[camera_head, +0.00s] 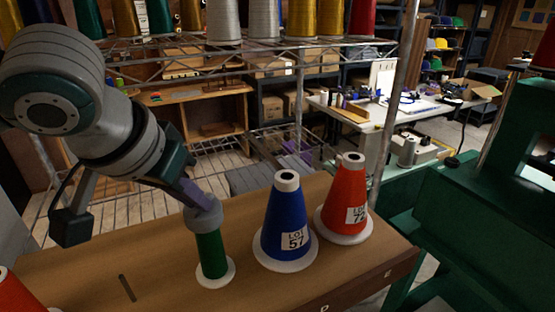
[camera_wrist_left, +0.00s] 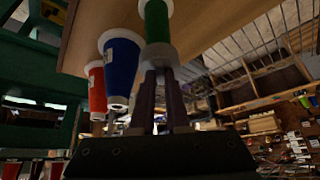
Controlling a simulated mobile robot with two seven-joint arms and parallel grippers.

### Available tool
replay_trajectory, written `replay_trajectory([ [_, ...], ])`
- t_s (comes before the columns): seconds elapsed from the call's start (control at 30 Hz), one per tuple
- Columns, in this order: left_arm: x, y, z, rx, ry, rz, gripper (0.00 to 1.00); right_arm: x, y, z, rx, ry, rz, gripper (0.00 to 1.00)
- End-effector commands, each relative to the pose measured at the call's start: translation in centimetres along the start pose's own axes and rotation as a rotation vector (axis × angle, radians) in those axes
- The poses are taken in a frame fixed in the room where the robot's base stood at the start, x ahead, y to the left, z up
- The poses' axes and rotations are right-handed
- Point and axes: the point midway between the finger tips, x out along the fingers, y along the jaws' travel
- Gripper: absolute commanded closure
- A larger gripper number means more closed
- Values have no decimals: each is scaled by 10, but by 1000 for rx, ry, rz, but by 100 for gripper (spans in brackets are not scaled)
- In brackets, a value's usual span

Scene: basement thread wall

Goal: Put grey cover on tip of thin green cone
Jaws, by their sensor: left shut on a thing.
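The thin green cone (camera_head: 211,254) stands upright on a round white base on the wooden board, left of the blue cone (camera_head: 285,222). The grey cover (camera_head: 205,215) is at the green cone's upper end and hides its tip. My left gripper (camera_head: 198,199) is shut on the cover from above and behind. In the left wrist view, both fingers (camera_wrist_left: 161,78) hold the grey cover (camera_wrist_left: 160,56), with the green cone (camera_wrist_left: 156,22) coming out of its far side. I cannot tell how deep the cover sits. My right gripper is out of view.
An orange-red cone (camera_head: 344,200) stands right of the blue cone. Part of another red cone (camera_head: 10,290) shows at the left edge. The wooden board (camera_head: 90,265) has a dark slot and is otherwise clear at left. A wire rack post (camera_head: 398,95) rises behind.

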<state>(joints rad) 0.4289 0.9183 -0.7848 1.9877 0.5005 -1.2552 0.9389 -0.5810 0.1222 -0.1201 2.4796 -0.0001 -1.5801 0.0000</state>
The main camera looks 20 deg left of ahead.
Motion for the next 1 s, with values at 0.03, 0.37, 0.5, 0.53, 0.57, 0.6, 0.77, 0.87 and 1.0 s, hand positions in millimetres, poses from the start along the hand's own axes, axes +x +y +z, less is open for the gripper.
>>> replay_trajectory([
  [0.03, -1, 0, -1, 0, -1, 1, 100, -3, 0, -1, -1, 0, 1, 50],
  [0.37, 0, 1, 0, 0, 1, 1, 100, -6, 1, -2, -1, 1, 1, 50],
  [0.5, 0, 0, 0, 0, 0, 1, 100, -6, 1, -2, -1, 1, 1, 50],
  [0.53, 0, 0, 0, 0, 0, 1, 100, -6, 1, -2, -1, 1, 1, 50],
  [0.57, 0, 0, 0, 0, 0, 1, 100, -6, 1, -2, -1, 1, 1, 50],
  [0.6, 1, 0, 1, 0, 0, 1, 100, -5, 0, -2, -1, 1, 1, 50],
  [0.77, 5, 0, 3, 0, 0, 0, 100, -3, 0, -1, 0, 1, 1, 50],
  [0.87, 7, 0, 4, 0, 0, 0, 100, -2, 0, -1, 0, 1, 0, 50],
  [1.0, 6, 0, 4, 0, 0, 0, 100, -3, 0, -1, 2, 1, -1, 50],
])
